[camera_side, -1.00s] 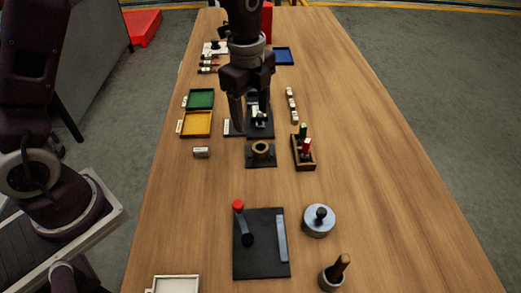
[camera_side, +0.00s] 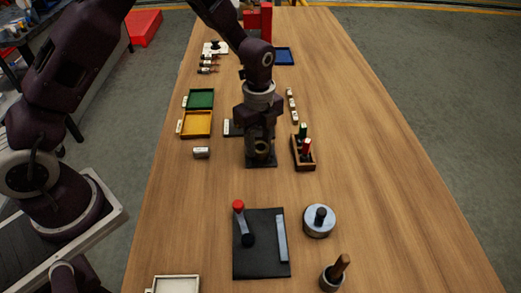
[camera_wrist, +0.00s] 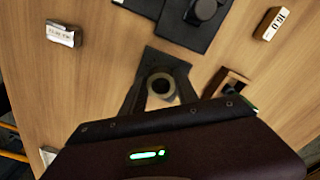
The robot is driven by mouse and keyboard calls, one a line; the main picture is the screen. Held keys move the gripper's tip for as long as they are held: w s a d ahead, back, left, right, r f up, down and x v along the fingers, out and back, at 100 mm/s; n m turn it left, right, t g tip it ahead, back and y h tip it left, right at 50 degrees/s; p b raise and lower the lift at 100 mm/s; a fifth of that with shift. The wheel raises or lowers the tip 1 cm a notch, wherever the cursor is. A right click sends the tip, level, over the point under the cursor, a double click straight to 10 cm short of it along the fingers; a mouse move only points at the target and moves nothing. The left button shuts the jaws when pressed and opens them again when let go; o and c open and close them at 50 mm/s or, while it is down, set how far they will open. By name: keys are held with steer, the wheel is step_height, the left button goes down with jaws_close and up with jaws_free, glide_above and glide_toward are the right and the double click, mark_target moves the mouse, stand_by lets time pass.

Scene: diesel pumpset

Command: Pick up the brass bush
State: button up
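The brass bush (camera_side: 261,148) is a short, thick ring on a small dark plate (camera_side: 262,163) in the middle of the table. In the wrist view the bush (camera_wrist: 161,86) shows from above, with its round bore. My gripper (camera_side: 261,143) points down over the bush, with its fingers apart on the left and right of it. The fingers partly hide the bush in the side view. I cannot tell whether either finger touches it.
A wooden holder with red and green handled tools (camera_side: 303,150) stands close on the right. A small labelled block (camera_side: 201,152) lies to the left. Yellow (camera_side: 182,124) and green trays sit behind it. The table in front is clear up to a black plate (camera_side: 262,265).

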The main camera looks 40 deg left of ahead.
jaws_close()
step_height(320, 180, up, 10)
stand_by(0.3)
stand_by(0.8)
